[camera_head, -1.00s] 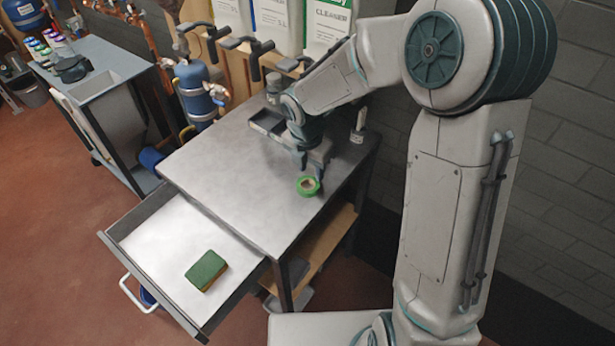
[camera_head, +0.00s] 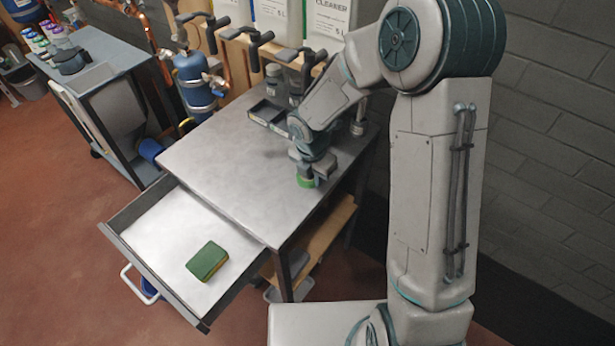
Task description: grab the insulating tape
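The insulating tape (camera_head: 306,183) is a small green roll on the grey metal tabletop, toward the table's right front part. My gripper (camera_head: 308,174) points down directly over the tape, with its fingers at the roll. The fingers hide the roll's centre and most of its top; only its green outer side shows. I cannot tell whether the fingers are closed on the tape or only around it.
The table's drawer (camera_head: 165,240) is pulled out at the front, with a green and yellow sponge (camera_head: 207,261) in it. A dark tray (camera_head: 268,115) and small bottles stand at the table's back. The tabletop's left (camera_head: 215,160) is clear.

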